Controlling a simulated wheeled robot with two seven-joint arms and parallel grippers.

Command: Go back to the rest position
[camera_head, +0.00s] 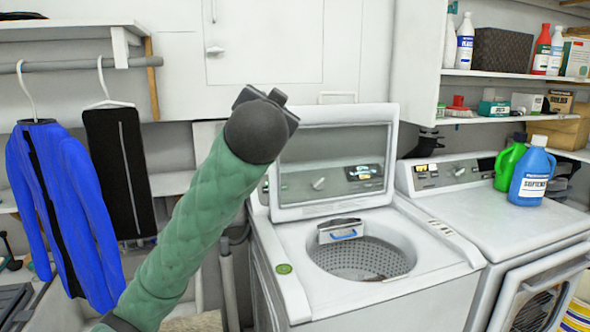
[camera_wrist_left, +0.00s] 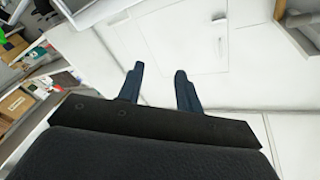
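My left arm, in a green quilted sleeve, comes up from the lower left in the head view. Its dark wrist (camera_head: 262,125) is raised in front of the open washer lid, and its fingers are hidden behind it there. In the left wrist view my left gripper (camera_wrist_left: 159,70) shows two dark fingers standing apart with nothing between them. White cabinet or wall surfaces lie beyond the fingers. My right gripper is in neither view.
An open top-load washer (camera_head: 440,262) stands at the centre, its lid (camera_head: 335,150) up. A dryer (camera_head: 470,190) carries green and blue bottles (camera_head: 532,172). A blue jacket (camera_head: 70,200) and a dark garment (camera_head: 120,165) hang at the left. Stocked shelves (camera_head: 480,75) are upper right.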

